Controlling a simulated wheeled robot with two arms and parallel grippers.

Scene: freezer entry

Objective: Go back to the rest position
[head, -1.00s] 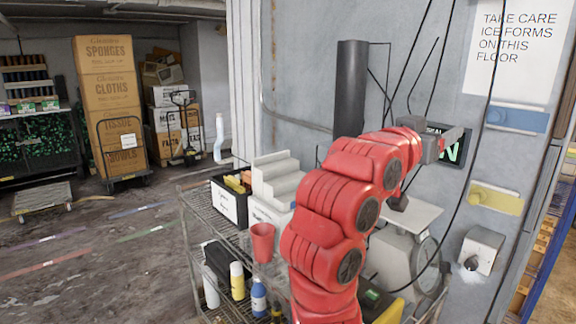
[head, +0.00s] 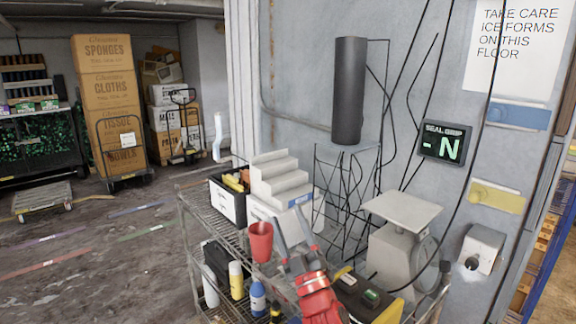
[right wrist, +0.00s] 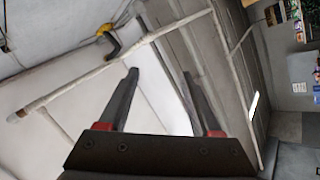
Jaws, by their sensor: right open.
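My right gripper (head: 287,214) is low in the middle of the head view, in front of the wire cart (head: 184,226). Its two fingers are spread, with nothing between them, and point up and away. In the right wrist view, the same gripper (right wrist: 160,75) shows both fingers apart and empty. The red wrist below it runs out of the bottom of the head view. My left gripper is not in view.
A red cup (head: 261,242) is just left of the gripper on the cart. A white stepped block (head: 280,182) is behind it, and a scale (head: 402,211) stands to the right. A display (head: 444,143) on the wall reads "SEAL GRIP -N". Open floor (head: 110,250) lies left.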

